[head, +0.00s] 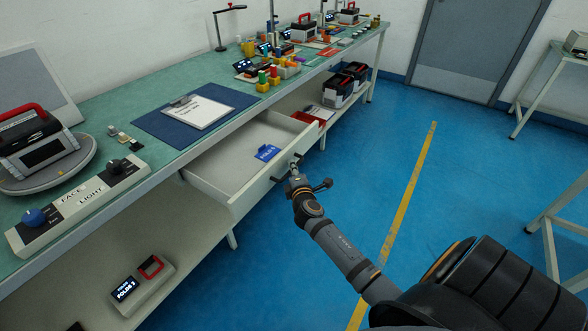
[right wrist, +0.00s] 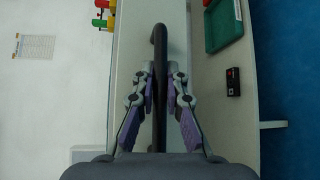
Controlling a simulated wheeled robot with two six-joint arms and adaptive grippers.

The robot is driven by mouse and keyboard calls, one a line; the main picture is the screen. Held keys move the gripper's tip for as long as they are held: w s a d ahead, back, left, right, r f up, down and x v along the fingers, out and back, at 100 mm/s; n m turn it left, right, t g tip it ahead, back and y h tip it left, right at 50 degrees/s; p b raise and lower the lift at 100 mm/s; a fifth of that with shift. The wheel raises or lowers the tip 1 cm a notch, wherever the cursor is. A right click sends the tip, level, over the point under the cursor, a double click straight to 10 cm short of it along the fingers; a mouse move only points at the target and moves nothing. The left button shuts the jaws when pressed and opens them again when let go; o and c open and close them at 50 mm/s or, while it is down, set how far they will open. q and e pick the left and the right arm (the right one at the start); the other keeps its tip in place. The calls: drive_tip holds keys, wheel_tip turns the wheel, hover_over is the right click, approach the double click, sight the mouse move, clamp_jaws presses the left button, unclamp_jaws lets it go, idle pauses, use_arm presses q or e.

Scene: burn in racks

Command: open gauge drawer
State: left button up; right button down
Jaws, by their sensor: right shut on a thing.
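The gauge drawer (head: 225,160) is pulled out from under the green-topped workbench, its pale interior showing. A blue card with white lettering (head: 267,152) lies inside it. My right gripper (head: 294,171) is at the drawer front (head: 247,196). In the right wrist view the fingers of my right gripper (right wrist: 162,84) are closed around a dark bar handle (right wrist: 160,45), one finger on each side. In the head view the gripper hides the middle of the handle. My left gripper is not in view.
A clipboard with paper (head: 198,112) lies on a blue mat (head: 152,125) on the bench. A light control box (head: 83,204) is at the front left edge. A device labelled FOLDS (head: 143,286) sits on the lower shelf.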

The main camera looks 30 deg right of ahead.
drive_tip(key=c, duration=1.5)
unclamp_jaws()
drive_tip(key=shift+o, duration=0.7)
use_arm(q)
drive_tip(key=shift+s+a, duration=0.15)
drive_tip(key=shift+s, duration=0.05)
use_arm(e)
drive_tip(key=v, duration=1.2)
drive_tip(key=shift+f, duration=0.1)
